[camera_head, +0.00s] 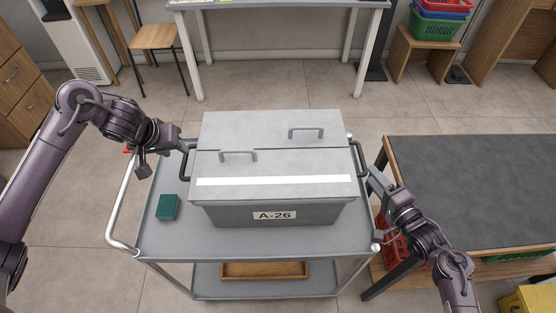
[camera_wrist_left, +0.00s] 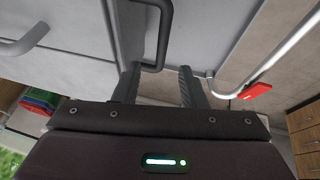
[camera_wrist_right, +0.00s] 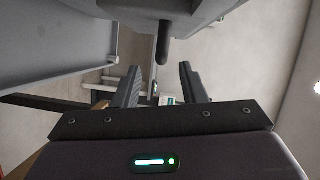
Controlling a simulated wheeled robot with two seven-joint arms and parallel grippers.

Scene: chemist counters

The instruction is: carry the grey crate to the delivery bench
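The grey crate (camera_head: 240,205), with a two-part lid, a white strip and the label A-26, sits on the grey cart (camera_head: 165,235). Its dark left handle (camera_head: 184,160) also shows in the left wrist view (camera_wrist_left: 165,35). My left gripper (camera_head: 180,144) is open at this handle, its fingers apart. The dark right handle (camera_head: 359,160) also shows in the right wrist view (camera_wrist_right: 163,45). My right gripper (camera_head: 371,178) is open beside it, the handle ahead of the finger gap. Which bench is the delivery bench, I cannot tell.
A small green box (camera_head: 167,207) lies on the cart left of the crate. A wooden tray (camera_head: 263,270) is on the lower shelf. A dark-topped bench (camera_head: 480,190) stands close on the right. A pale table (camera_head: 280,3) stands at the back, with open floor before it.

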